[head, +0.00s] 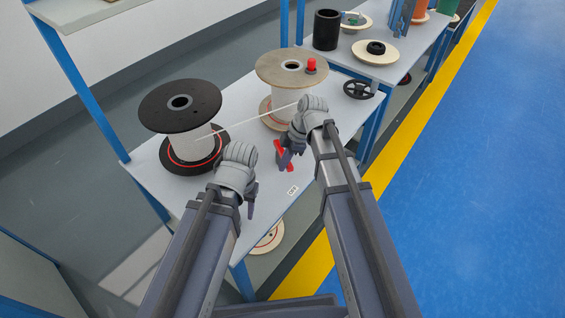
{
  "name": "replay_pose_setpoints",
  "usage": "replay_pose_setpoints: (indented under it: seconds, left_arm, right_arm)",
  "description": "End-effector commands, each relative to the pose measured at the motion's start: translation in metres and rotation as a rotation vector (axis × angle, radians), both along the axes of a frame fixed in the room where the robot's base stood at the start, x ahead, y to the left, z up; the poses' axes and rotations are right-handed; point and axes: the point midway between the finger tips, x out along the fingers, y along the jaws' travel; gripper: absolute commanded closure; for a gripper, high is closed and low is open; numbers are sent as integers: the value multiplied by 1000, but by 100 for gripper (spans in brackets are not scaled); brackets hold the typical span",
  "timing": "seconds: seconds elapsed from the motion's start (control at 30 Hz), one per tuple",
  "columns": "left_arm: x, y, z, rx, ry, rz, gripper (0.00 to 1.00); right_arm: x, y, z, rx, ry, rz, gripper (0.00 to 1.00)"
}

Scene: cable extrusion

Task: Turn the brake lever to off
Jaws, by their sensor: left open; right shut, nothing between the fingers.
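The brake lever (287,168) is a red piece on the light table, partly hidden behind my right gripper. A small white label reading OFF (292,190) lies on the tabletop just in front of it. My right gripper (287,158) is shut, with its dark fingers down at the red lever; I cannot tell whether they touch it. My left gripper (250,207) is open and empty near the table's front edge, left of the lever and the label. The lever's exact angle is hard to make out.
A black-flanged spool (180,104) stands on the table at left, a wooden-flanged spool (290,67) behind the grippers. A pale cable (255,121) runs between them. A red button (311,65) and black handwheel (359,90) are at the back right.

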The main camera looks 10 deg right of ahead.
Motion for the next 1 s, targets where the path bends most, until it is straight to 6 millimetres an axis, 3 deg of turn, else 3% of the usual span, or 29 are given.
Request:
replay_pose_setpoints:
  seconds: [0.57, 0.9, 1.0]
  left_arm:
    - [0, 0, 0, 0, 0, 0, 50]
    - [0, 0, 0, 0, 0, 0, 50]
    - [0, 0, 20, 0, 0, 0, 50]
  right_arm:
    - [0, -2, 0, -8, -1, -5, 100]
    - [-10, 32, 0, -3, -1, -4, 100]
    - [-8, 29, 19, -3, 0, -9, 100]
